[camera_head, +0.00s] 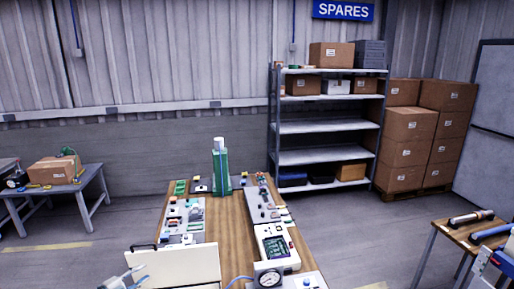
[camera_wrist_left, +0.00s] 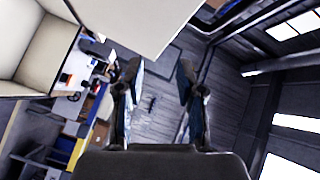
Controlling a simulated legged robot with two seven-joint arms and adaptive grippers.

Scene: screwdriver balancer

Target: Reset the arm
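My left gripper (camera_head: 124,279) shows at the bottom left of the head view, cut off by the lower edge, beside a cream box-like panel (camera_head: 178,268). In the left wrist view its two fingers (camera_wrist_left: 158,78) stand apart with nothing between them, so it is open and empty. It appears to be in free air. My right gripper cannot be made out in either view. No screwdriver balancer can be clearly identified.
A wooden bench (camera_head: 228,230) ahead holds several devices, a pressure gauge (camera_head: 269,278) and a green tower (camera_head: 221,170). A side table (camera_head: 462,233) with tools stands right, another table (camera_head: 62,190) left. Shelves (camera_head: 325,127) and stacked boxes (camera_head: 408,140) are at the back.

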